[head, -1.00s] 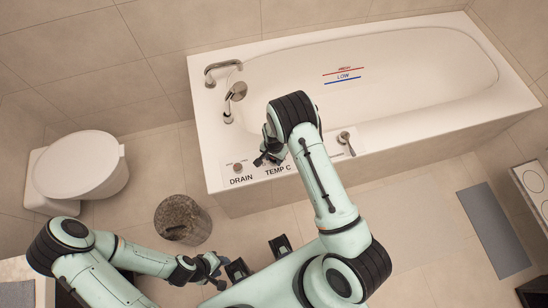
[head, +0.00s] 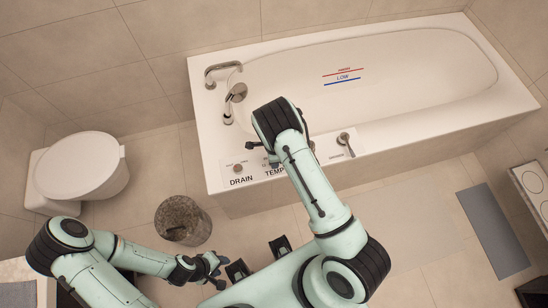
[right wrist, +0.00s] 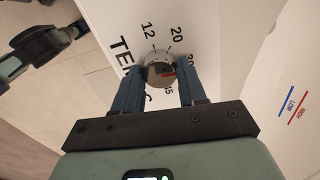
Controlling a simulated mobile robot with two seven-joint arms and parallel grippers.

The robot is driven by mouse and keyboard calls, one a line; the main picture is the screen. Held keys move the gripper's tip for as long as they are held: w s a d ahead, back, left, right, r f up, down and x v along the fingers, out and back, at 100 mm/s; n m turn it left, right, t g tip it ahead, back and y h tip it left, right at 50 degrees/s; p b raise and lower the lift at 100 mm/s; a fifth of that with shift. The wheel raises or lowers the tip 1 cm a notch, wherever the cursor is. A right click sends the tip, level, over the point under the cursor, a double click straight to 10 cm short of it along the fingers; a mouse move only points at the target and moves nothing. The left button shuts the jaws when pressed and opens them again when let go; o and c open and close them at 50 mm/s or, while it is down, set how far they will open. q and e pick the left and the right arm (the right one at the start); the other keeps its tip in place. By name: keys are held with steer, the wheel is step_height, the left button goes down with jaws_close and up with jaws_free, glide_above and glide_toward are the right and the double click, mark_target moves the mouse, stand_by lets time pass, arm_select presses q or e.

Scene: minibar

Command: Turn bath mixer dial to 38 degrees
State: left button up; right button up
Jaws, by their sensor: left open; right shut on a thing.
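The temperature dial (right wrist: 161,74) is a round metal knob with a red mark, on a white panel printed with several numbers. In the right wrist view, the red mark points right, roughly between a partly covered number above and the 45 below. My right gripper (right wrist: 160,82) is shut on the dial, one blue-grey finger on each side. In the head view my right arm hides most of the dial and part of the TEMP label (head: 275,172). My left gripper (head: 216,270) is open and empty, low over the floor, away from the tub.
The white bathtub (head: 205,125) has a drain knob (head: 238,168) left of the dial and a metal lever (head: 345,140) to its right. A faucet (head: 222,68) and hand shower (head: 236,93) stand at its left end. A bin (head: 183,221) and toilet (head: 80,165) stand left.

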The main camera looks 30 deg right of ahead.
steer(key=m+p, duration=0.2)
steer(key=m, duration=0.2)
steer(key=shift+w+r+m, duration=0.1)
steer(key=shift+r+m, duration=0.05)
steer(key=shift+m, duration=0.15)
arm_select(q)
steer(key=w+r+p, duration=0.2)
steer(key=w+r, duration=0.2)
steer(key=r, duration=0.2)
steer(key=shift+w+t, duration=0.25)
steer(key=shift+t, duration=0.05)
arm_select(e)
steer(key=shift+m, duration=2.3)
steer(key=o, duration=1)
steer(key=shift+o, duration=0.2)
arm_select(q)
steer(key=w+r+p, duration=0.2)
steer(key=w, duration=0.1)
steer(key=shift+r, duration=0.2)
arm_select(e)
step_height(320, 180, up, 13)
